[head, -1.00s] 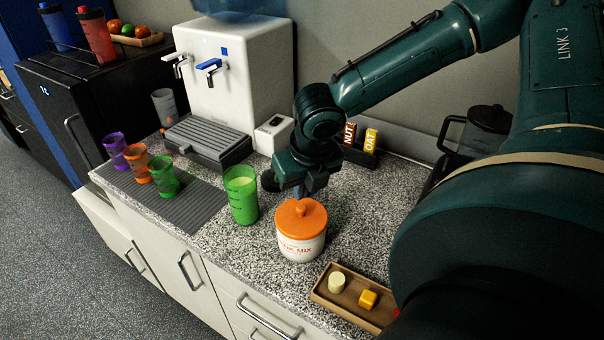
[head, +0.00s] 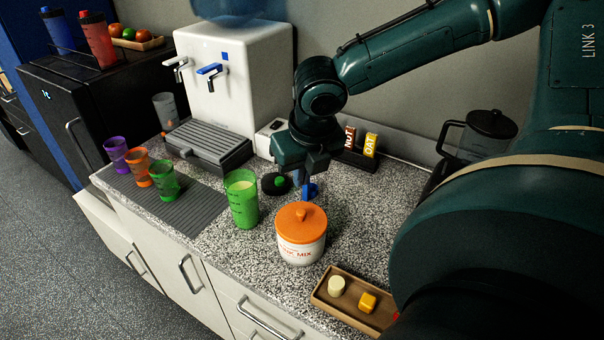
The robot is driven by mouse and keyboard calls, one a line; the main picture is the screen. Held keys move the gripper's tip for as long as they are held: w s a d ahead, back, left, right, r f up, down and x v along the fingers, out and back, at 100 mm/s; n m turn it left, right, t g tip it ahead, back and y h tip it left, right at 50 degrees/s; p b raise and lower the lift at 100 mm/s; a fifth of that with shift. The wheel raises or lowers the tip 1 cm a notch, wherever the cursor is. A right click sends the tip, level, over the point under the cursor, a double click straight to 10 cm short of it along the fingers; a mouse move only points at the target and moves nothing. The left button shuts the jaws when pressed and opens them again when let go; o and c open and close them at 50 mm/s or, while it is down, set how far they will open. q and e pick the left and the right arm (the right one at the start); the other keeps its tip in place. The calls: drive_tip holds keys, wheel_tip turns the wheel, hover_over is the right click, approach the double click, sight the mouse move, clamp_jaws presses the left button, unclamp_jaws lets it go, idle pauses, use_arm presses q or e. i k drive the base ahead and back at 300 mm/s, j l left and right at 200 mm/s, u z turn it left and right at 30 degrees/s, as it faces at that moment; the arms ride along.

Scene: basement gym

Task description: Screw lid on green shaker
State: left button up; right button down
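The green shaker (head: 242,205) stands upright and uncovered on the speckled counter, with pale contents near its rim. A round black lid with a green cap (head: 277,184) lies on the counter just behind and right of it, apart from the shaker. My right gripper (head: 308,184) points down just right of the lid, behind the orange-lidded jar. A small blue item (head: 311,190) shows at its fingertips; I cannot tell whether it is held or lies on the counter. The finger gap is too small and dark to read. My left gripper is out of view.
The drink mix jar (head: 301,238) stands in front of my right gripper. A wooden tray (head: 335,302) is at the front right. A water dispenser (head: 240,75) and bar box (head: 362,155) are behind.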

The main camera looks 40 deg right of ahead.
sight(240, 185)
drive_tip(key=k+j, duration=0.1)
drive_tip(key=j, duration=0.7)
drive_tip(key=k+j, duration=0.15)
drive_tip(key=j, duration=0.25)
